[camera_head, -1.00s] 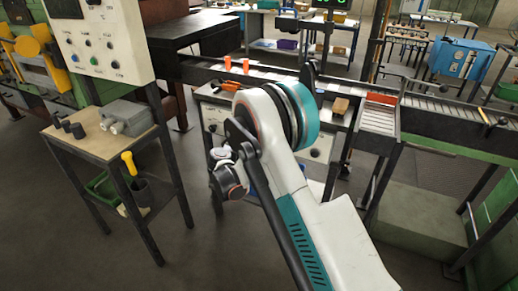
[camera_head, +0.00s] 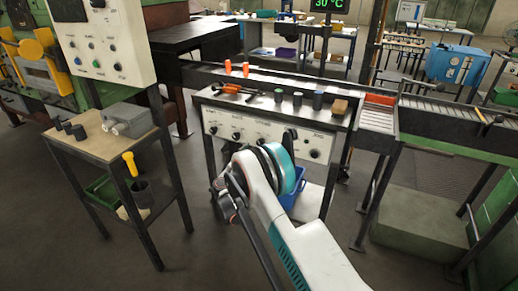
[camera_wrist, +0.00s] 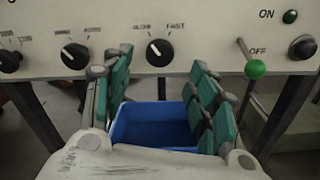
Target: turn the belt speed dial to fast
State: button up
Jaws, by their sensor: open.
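The belt speed dial (camera_wrist: 160,52) is a round black knob on the pale control panel, at upper middle in the wrist view. SLOW is printed at its upper left and FAST at its upper right. Its white mark points up and left, towards SLOW. My gripper (camera_wrist: 160,75) is open and empty, its green-padded fingers spread below and either side of the dial, apart from it. In the head view the panel (camera_head: 225,123) is the front of a bench, and my arm hides part of it and the gripper.
Two other black knobs (camera_wrist: 75,55) sit left of the dial. A green-balled lever (camera_wrist: 255,69) stands close right of my fingers, with a black OFF knob (camera_wrist: 302,46) beyond. A blue bin (camera_wrist: 155,126) is below. Tools and small cylinders lie on the bench top (camera_head: 262,104).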

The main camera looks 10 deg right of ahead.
aim_at(260, 144)
jog(key=b+x, duration=0.1)
jog(key=x, duration=0.6)
jog(key=shift+b, duration=0.4)
jog(key=shift+c, duration=0.6)
jog(key=c, duration=0.9)
